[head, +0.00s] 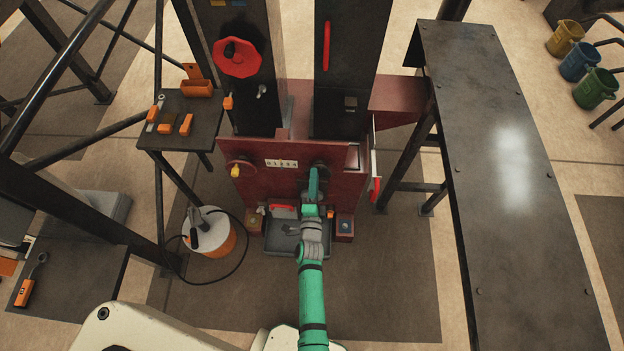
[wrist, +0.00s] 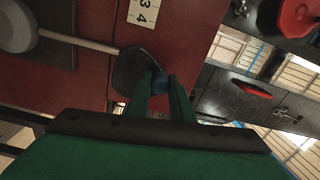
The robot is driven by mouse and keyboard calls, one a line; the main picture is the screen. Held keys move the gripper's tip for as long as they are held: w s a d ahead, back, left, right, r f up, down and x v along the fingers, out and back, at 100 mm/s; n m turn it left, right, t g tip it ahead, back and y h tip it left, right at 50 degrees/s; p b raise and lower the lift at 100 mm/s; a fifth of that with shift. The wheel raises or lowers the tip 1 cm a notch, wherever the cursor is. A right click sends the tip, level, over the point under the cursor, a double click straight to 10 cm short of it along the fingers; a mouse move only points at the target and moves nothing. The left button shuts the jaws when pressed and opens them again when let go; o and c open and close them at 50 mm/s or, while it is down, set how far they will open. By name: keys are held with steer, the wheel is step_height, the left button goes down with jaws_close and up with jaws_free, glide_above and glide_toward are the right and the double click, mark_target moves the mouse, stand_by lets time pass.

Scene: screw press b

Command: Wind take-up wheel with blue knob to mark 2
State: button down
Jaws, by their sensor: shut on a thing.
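The take-up wheel (head: 320,165) is on the right of the red press front, mostly hidden behind my gripper (head: 314,180) in the head view. In the wrist view the blue knob (wrist: 160,84) sits between my two green fingers, which are shut on it. A dark rounded part (wrist: 133,72) is right behind the knob, and a pale rod (wrist: 80,41) runs from it to a grey round hub (wrist: 17,27). A pale number plate (head: 281,163) is left of the wheel; in the wrist view its 3 and 4 (wrist: 143,11) show. I cannot tell which mark the wheel is at.
A second wheel with a yellow knob (head: 236,171) is on the left of the press front. A red handwheel (head: 238,57) is higher up. A dark side table (head: 180,104) holds orange tools. A long dark bench (head: 500,150) stands right. A white-topped bucket (head: 210,232) stands lower left.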

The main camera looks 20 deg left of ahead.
steer(key=shift+w+d+m, duration=0.1)
steer(key=shift+d+m, duration=0.3)
steer(key=shift+m, duration=0.5)
steer(key=c, duration=1.6)
jaws_free()
steer(key=shift+o, duration=0.2)
steer(key=shift+r, duration=0.1)
steer(key=v, duration=1)
steer(key=shift+s, duration=0.4)
steer(key=shift+d, duration=0.1)
